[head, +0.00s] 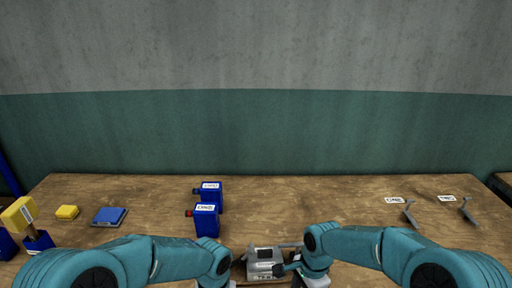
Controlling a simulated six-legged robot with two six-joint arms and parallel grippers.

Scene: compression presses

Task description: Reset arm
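My two teal arms reach in from the bottom corners toward the middle of the wooden table's near side. The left arm bends down at its wrist, and its gripper is cut off by the bottom edge. The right arm also bends down at its wrist. A dark part that looks like my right gripper (286,268) points left, beside or against a grey box-like device (264,258) with a white label. I cannot tell whether it touches the device or whether its fingers are open.
Two blue labelled blocks (206,222) (211,188) stand left of centre on the table (310,196). A yellow block (67,212), a blue flat block (109,216) and a yellow-topped blue piece (18,214) are at left. Two grey brackets (409,212) (467,210) with labels lie at right. The back middle is clear.

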